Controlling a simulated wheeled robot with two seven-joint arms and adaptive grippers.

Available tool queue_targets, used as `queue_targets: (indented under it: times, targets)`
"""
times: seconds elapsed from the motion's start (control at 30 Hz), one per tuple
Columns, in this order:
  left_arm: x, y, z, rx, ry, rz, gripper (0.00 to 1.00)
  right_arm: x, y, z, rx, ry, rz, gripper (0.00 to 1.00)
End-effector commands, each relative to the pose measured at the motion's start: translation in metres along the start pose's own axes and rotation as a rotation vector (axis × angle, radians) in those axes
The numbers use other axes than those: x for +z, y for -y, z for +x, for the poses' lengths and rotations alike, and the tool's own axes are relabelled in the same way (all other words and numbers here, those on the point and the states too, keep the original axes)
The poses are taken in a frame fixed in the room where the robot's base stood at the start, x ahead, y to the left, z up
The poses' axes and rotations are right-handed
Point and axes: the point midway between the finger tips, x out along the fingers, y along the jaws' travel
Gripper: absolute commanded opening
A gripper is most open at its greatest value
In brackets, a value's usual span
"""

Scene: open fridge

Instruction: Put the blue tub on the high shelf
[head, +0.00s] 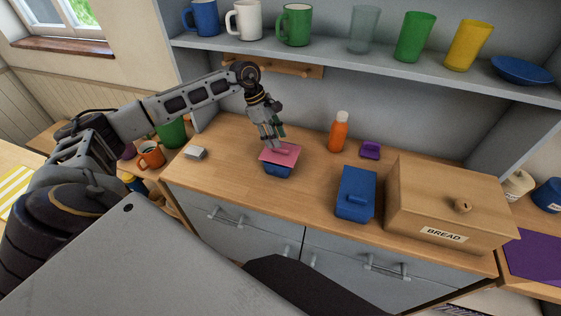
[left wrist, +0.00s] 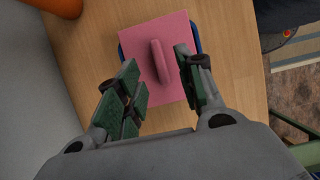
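A small blue tub (head: 278,171) stands on the wooden counter with a square pink lid (head: 280,154) on top. In the left wrist view the pink lid (left wrist: 145,35) has a raised pink bar handle (left wrist: 160,60), and the blue tub's rim (left wrist: 196,38) shows past its edge. My left gripper (head: 272,143) is just above the lid, pointing down. In the left wrist view its green-padded fingers (left wrist: 160,92) are apart, one on each side of the handle's line, with nothing between them that I can see gripped. My right gripper is not in view. The high shelf (head: 330,58) runs above the counter.
The shelf holds several mugs, glasses and a blue bowl (head: 522,70). On the counter are an orange bottle (head: 339,133), a purple item (head: 370,150), a blue lidded box (head: 355,193) and a wooden bread box (head: 450,205). Counter left of the tub is mostly clear.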

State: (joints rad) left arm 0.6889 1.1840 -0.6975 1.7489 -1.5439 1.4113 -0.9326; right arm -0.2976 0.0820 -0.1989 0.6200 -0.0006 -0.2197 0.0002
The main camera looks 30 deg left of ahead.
Motion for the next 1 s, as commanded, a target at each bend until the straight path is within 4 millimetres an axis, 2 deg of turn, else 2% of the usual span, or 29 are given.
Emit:
queue_targets:
  times: [0.33,0.87,1.0]
  targets:
    - [-0.001,0.0,0.034,-0.002,0.0,0.0,0.38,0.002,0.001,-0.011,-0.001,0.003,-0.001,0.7]
    - [-0.001,0.0,0.037,-0.001,-0.001,0.0,0.38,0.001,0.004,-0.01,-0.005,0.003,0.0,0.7]
    - [-0.001,0.0,0.037,-0.001,0.0,0.0,0.2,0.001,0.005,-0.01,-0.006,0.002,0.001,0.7]
